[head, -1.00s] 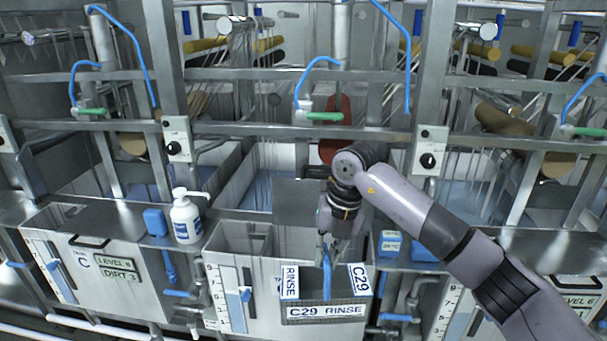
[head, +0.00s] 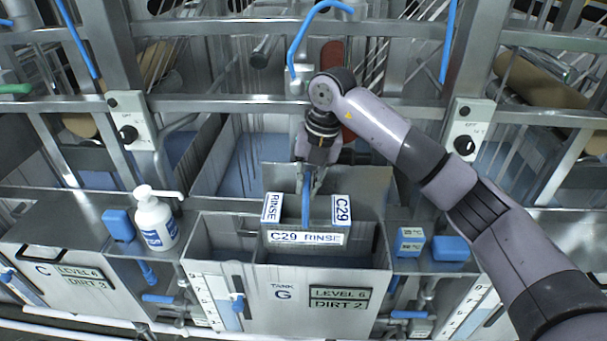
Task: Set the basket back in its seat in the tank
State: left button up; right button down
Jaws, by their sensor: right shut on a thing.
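The basket (head: 290,239) is a grey box with white labels reading "C29 RINSE", "RINSE" and "C29", and a blue handle (head: 306,204). My right gripper (head: 307,190) is shut on the handle from above, and the basket hangs roughly upright. The basket is over the right-hand part of the opening of tank G (head: 262,312), behind its front rim. Its lower edge is near the dark interior; I cannot tell how deep it sits or whether it touches the tank. The seat itself is hidden. My left gripper is not in view.
A white pump bottle (head: 155,222) and a blue block (head: 119,225) stand on the ledge left of the tank. Metal rails (head: 230,104) cross behind my right arm.

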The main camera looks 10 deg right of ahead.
jog(key=shift+s+f+b, duration=0.2)
jog(key=shift+f+b, duration=0.15)
jog(key=shift+f, duration=0.2)
notch_tip(320, 180, down, 6)
jog(key=b, duration=0.4)
notch_tip(320, 180, down, 6)
jog(key=b, duration=0.4)
jog(key=shift+f, duration=0.25)
pick_arm(q)
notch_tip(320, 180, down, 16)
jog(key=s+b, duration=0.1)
jog(key=b, duration=0.6)
pick_arm(e)
notch_tip(320, 180, down, 11)
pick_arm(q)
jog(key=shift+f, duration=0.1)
pick_arm(e)
jog(key=shift+r, duration=0.15)
jog(key=c, duration=1.6)
grip_release()
